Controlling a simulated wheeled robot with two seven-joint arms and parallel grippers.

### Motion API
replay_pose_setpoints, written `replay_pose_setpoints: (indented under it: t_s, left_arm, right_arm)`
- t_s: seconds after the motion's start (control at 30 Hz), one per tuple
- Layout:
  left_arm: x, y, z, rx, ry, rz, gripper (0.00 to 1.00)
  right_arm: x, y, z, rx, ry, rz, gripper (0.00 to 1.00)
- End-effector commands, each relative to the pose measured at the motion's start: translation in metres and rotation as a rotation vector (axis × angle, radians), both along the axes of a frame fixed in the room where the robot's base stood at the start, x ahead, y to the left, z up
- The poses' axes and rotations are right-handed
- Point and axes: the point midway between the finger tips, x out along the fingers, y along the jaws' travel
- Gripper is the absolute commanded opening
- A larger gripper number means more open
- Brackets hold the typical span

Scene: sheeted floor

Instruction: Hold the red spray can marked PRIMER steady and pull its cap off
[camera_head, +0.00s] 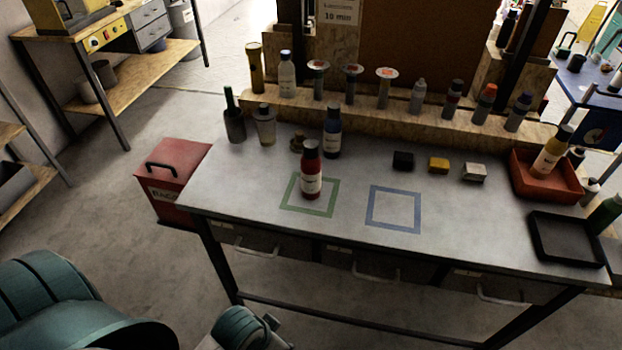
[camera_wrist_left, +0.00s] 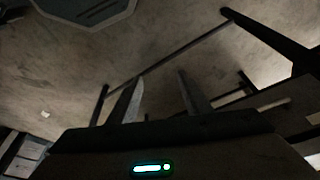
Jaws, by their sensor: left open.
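The red spray can (camera_head: 311,182) stands upright on the workbench, inside the green taped square (camera_head: 330,212). It has a dark cap (camera_head: 311,149) on top and a pale label whose text is too small to read. My left gripper (camera_wrist_left: 158,97) is open and empty in the left wrist view, over the floor with bench legs beyond it. In the head view only teal parts of my arm show at the lower left, short of the bench and well away from the can. My right gripper is not in view.
A blue taped square (camera_head: 394,209) is empty. Several cans line the wooden shelf (camera_head: 400,112). A red tray (camera_head: 572,188) and black tray (camera_head: 566,240) are at right.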

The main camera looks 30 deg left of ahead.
Motion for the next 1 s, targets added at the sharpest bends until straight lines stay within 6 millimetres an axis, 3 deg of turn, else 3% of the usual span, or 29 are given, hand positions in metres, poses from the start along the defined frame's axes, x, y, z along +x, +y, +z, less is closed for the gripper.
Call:
replay_pose_setpoints:
  t_s: [0.03,0.37,0.57,0.77,1.0]
  left_arm:
    - [-0.005,0.003,-0.017,0.008,0.014,0.015,0.45]
    - [-0.014,0.008,-0.112,0.029,0.056,0.042,0.45]
    - [-0.027,0.009,-0.196,0.032,0.087,0.036,0.45]
    - [-0.058,0.013,-0.285,0.037,0.121,0.03,0.45]
    - [-0.119,0.022,-0.372,0.042,0.163,0.019,0.45]
  right_arm:
    - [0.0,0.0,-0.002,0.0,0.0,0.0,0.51]
    - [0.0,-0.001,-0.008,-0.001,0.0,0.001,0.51]
    - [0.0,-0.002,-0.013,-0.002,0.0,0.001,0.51]
    - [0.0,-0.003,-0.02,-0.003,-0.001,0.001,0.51]
    - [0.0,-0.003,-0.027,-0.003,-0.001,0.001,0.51]
